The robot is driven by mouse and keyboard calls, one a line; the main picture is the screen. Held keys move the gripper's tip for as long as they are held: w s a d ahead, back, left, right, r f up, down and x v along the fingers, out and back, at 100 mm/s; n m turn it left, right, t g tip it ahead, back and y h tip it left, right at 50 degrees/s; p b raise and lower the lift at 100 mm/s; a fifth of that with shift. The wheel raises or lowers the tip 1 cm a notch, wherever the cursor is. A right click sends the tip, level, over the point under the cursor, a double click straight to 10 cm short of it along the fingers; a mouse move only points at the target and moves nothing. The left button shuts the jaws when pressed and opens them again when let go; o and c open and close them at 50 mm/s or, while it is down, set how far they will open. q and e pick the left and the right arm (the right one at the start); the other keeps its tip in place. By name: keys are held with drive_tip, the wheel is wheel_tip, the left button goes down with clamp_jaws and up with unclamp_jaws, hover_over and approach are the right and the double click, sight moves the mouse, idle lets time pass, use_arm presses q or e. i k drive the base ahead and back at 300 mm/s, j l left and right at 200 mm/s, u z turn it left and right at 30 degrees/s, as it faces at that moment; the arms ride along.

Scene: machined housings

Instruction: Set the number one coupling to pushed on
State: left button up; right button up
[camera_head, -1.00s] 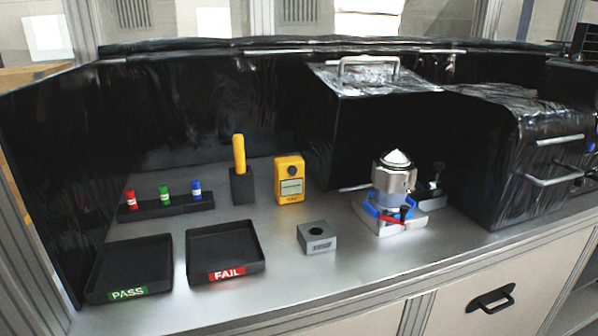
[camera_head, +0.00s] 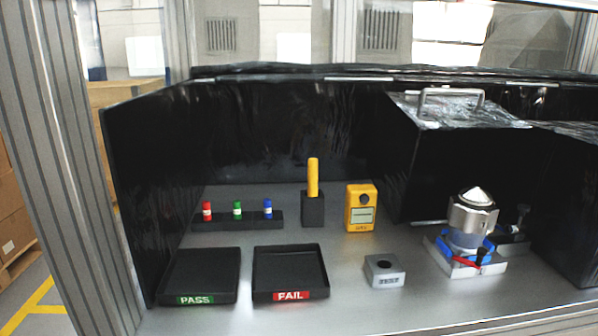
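No part is labelled as the number one coupling where I can read it. A silver metal housing (camera_head: 473,212) with a cone-shaped top stands upright in a fixture at the right of the bench. The fixture (camera_head: 462,266) has a pale base, with blue parts around the housing's foot and a red piece (camera_head: 467,262) at its front. A small dark fitting (camera_head: 521,213) shows behind it to the right; its state is too small to tell. Neither of my grippers is in view.
A PASS tray (camera_head: 200,270) and a FAIL tray (camera_head: 290,268) lie empty at the left front. Behind are a rack (camera_head: 222,224) with red, green and blue capped pieces, a yellow-handled tool (camera_head: 313,178) in a black holder, and a yellow meter (camera_head: 360,208). A grey block (camera_head: 384,271) sits mid-bench.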

sight(514, 230)
drive_tip(key=z, duration=1.25)
drive_tip(key=k+l+z, duration=0.15)
drive_tip(key=l, duration=0.2)
drive_tip(key=l+z, duration=0.2)
drive_tip(key=l, duration=0.15)
